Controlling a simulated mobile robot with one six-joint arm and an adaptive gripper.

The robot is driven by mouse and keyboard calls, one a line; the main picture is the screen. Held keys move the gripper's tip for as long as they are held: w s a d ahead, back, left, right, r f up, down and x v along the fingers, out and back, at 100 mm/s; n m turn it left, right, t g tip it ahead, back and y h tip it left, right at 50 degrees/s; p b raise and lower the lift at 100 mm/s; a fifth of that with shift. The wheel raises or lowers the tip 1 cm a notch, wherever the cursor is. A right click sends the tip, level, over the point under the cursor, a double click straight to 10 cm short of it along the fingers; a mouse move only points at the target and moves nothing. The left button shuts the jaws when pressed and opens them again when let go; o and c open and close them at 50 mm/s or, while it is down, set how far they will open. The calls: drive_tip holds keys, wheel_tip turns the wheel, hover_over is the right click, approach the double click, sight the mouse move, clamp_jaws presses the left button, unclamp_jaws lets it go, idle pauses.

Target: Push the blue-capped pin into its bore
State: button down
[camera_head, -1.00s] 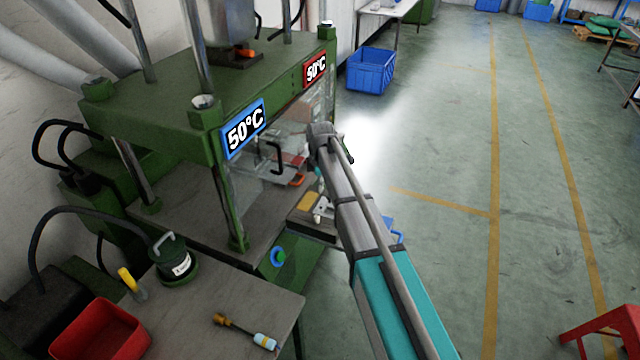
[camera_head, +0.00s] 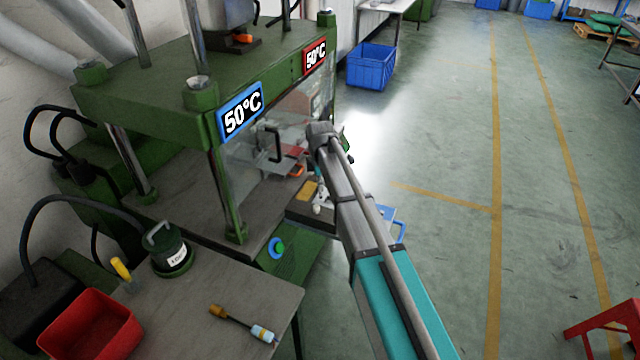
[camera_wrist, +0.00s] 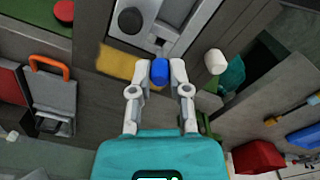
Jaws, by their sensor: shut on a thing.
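In the wrist view my gripper (camera_wrist: 161,74) is shut on the blue-capped pin. Only the blue cap (camera_wrist: 159,70) shows between the two pale fingertips; the pin's shank is hidden. Beyond the fingertips is a grey metal block (camera_wrist: 180,14) with a dark round knob (camera_wrist: 130,20) on it. A yellow piece (camera_wrist: 115,62) lies just left of the fingertips. I cannot make out the bore, nor whether the pin is in it. In the head view my arm covers most of the gripper area, and the pin cannot be told there.
A green press with a clear guard (camera_head: 245,185) stands left of my arm. In the wrist view a white cylinder (camera_wrist: 215,62) stands right of the fingertips, and an orange-handled item (camera_wrist: 50,90) lies left. A red bin (camera_head: 88,325) is on the bench. The floor at right is mostly clear.

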sight(320, 194)
drive_tip(key=shift+f+b, duration=1.55)
drive_tip(key=shift+f, duration=0.2)
drive_tip(key=c, duration=0.5)
unclamp_jaws()
drive_tip(key=shift+r, duration=0.1)
wheel_tip(320, 194, up, 8)
drive_tip(key=p, duration=0.8)
drive_tip(key=shift+r+p, duration=0.25)
drive_tip(key=shift+p, duration=0.05)
